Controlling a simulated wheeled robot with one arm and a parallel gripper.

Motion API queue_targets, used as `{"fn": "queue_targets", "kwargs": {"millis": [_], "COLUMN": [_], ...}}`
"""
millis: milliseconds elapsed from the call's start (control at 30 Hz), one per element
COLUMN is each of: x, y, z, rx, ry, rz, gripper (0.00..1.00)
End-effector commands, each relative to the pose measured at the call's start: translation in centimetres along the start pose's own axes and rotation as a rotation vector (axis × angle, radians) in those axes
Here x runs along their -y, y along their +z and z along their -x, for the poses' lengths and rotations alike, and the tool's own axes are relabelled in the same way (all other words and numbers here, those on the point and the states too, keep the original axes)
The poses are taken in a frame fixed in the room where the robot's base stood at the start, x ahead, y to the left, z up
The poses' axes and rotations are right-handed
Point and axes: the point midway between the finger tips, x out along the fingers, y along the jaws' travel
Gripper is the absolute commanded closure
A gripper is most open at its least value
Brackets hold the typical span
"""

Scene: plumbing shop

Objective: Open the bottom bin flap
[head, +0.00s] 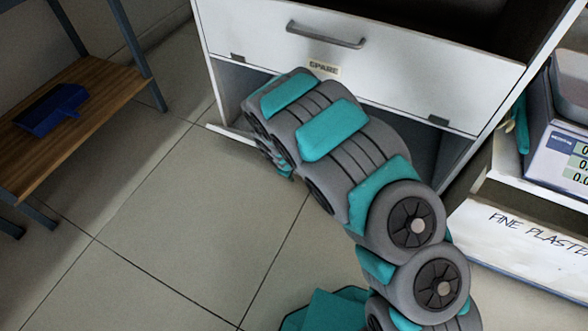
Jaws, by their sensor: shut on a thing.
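A white cabinet stands at the top centre in the head view. Its upper flap (400,75) has a grey bar handle (326,35) and a label reading SPARE, and it hangs closed. Below it the bottom compartment (236,88) shows open, with a grey inside. A white edge of the bottom bin flap (232,132) juts out low at the left; the arm hides most of this flap. My gripper (280,168) is at this flap, mostly hidden behind my grey and teal arm. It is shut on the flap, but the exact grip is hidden.
A blue-legged bench with a wooden shelf (85,85) and a blue dustpan (50,110) stands at the left. At the right are a shelf labelled FINE PLASTER (520,235) and a scale-like box (555,150). The tiled floor (170,240) between is clear.

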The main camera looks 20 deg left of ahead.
Motion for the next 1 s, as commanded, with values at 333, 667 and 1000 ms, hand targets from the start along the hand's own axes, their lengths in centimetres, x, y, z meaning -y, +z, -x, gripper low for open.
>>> {"fn": "queue_targets", "kwargs": {"millis": [333, 667, 1000], "x": [0.87, 0.82, 0.78], "y": [0.52, 0.52, 0.45], "z": [-1.59, -1.82, -1.94], "rx": [0.008, 0.007, 0.005], "ry": [-0.014, -0.017, -0.021], "rz": [0.01, 0.009, 0.006], "gripper": [0.55, 0.55, 0.55]}}
